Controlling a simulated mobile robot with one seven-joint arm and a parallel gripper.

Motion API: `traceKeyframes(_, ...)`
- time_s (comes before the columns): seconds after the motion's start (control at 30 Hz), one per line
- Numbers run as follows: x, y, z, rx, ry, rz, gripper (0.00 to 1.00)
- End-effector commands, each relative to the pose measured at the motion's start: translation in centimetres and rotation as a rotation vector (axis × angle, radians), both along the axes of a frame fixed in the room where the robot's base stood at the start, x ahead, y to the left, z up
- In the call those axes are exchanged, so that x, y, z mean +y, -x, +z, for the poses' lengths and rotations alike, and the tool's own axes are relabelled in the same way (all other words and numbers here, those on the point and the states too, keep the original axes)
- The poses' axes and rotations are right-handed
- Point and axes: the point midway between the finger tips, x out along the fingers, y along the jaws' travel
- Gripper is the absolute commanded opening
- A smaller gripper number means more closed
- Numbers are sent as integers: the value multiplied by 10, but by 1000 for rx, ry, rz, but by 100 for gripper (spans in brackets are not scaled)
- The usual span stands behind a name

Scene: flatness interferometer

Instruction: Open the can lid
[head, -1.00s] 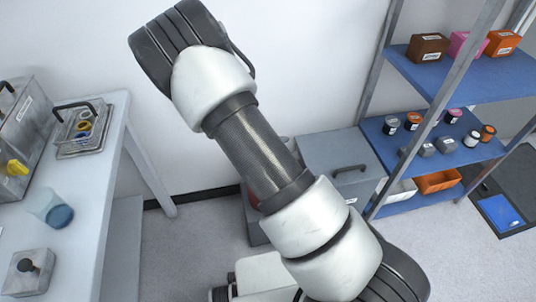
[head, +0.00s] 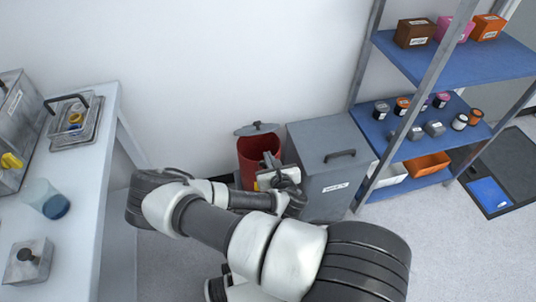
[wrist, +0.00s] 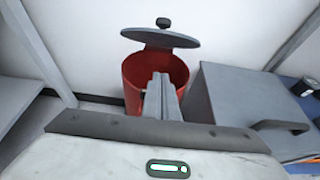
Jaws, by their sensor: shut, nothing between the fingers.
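The red can (head: 249,158) stands on the floor against the wall, and it also shows in the wrist view (wrist: 132,88). Its grey lid (head: 256,129) with a dark knob is raised at the back of the can, and the mouth is uncovered. The lid shows clearly in the wrist view (wrist: 165,39), apart from my fingers. My gripper (wrist: 160,78) is shut and empty, with its fingertips over the can's mouth. In the head view my gripper (head: 266,164) is at the can's front right, hiding part of it.
A grey lidded bin (head: 325,160) stands right beside the can. A shelf unit (head: 440,150) with several small containers is farther right. A white table (head: 75,220) is at the left. Open floor lies in front of the shelf.

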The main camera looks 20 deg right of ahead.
Motion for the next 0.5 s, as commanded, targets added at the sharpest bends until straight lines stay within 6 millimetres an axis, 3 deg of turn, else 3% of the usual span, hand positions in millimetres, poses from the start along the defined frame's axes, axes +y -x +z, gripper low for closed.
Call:
traceKeyframes(0.33, -1, -70, -30, -1, -5, -4, 0)
traceKeyframes(0.5, -1, -85, -7, -1, -3, -6, 0)
